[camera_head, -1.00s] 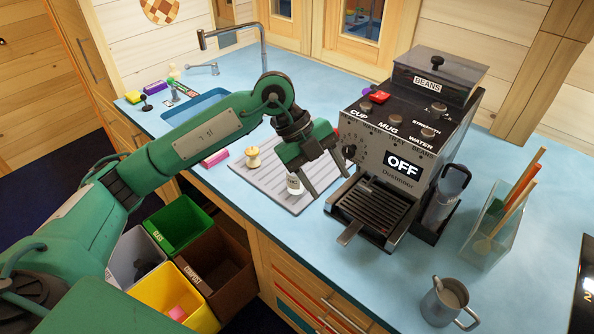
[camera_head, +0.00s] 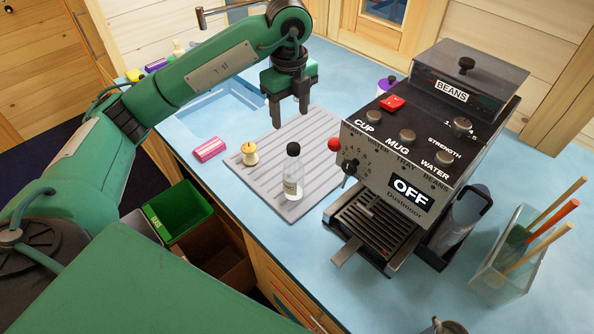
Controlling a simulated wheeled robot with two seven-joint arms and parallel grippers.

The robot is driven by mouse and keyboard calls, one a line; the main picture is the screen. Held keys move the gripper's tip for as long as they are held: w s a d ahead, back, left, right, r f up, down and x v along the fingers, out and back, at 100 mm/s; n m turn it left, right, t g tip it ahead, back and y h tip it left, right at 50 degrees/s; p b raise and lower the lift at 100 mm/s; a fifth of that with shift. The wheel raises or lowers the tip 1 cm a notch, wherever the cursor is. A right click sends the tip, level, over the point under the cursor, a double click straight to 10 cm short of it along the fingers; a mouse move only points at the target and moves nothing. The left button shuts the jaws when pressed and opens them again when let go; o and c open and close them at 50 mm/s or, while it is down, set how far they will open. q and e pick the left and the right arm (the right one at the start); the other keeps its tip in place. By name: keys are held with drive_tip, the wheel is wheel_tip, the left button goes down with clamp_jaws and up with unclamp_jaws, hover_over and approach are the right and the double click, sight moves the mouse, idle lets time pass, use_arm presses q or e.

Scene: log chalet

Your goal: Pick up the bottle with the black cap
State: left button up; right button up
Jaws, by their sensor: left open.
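The bottle with the black cap (camera_head: 293,178) stands upright on the grey ribbed mat (camera_head: 262,192). It is clear, with a small label low on its side. My left gripper (camera_head: 289,122) points down above and behind the bottle. Its two dark fingers are apart with nothing between them, and they do not touch the bottle. My right gripper is not in view.
A coffee machine (camera_head: 411,180) stands close to the right of the bottle. A small cream-coloured item (camera_head: 249,154) is on the mat to the left, and a pink block (camera_head: 210,149) lies by the sink (camera_head: 225,112). A utensil holder (camera_head: 507,262) stands at the right.

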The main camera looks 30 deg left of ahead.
sight(293, 146)
use_arm(q)
wheel_tip(293, 146, down, 7)
drive_tip(key=shift+f+p, duration=0.2)
drive_tip(key=shift+p, duration=0.8)
drive_tip(key=shift+d+f+p, duration=0.1)
drive_tip(key=shift+f+p, duration=0.25)
wheel_tip(293, 146, down, 4)
drive_tip(key=p, duration=0.2)
drive_tip(key=shift+d+p, duration=0.15)
drive_tip(key=shift+p, duration=0.15)
drive_tip(key=shift+f, duration=0.35)
drive_tip(key=shift+w, duration=0.1)
drive_tip(key=shift+c, duration=0.5)
clamp_jaws()
